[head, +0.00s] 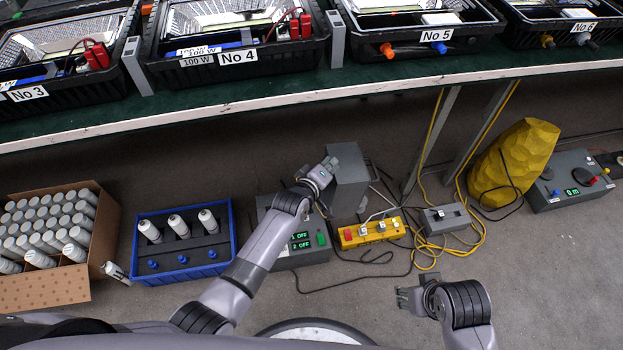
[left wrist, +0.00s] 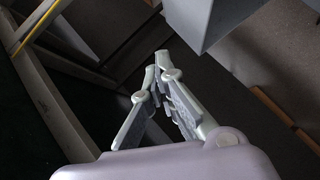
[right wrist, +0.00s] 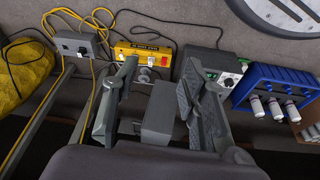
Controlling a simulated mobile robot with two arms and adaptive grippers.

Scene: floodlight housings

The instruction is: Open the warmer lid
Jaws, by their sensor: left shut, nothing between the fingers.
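A grey box (head: 348,185), which looks like the warmer, stands on the floor below the bench; I cannot make out a separate lid edge. Its corner also shows at the top of the left wrist view (left wrist: 212,18), and it appears between the fingers in the right wrist view (right wrist: 160,112). My left gripper (head: 328,165) is shut and empty at the box's upper left edge; whether it touches is unclear. In the left wrist view its fingertips (left wrist: 160,62) meet, apart from the box. My right gripper (head: 404,298) is open and empty over the floor (right wrist: 160,68).
A control unit with green displays (head: 305,240) stands partly behind my left arm. A yellow power box (head: 370,233), small grey box (head: 446,218) and loose cables lie to the right. A blue crate (head: 185,270) stands left. The bench (head: 300,90) runs overhead.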

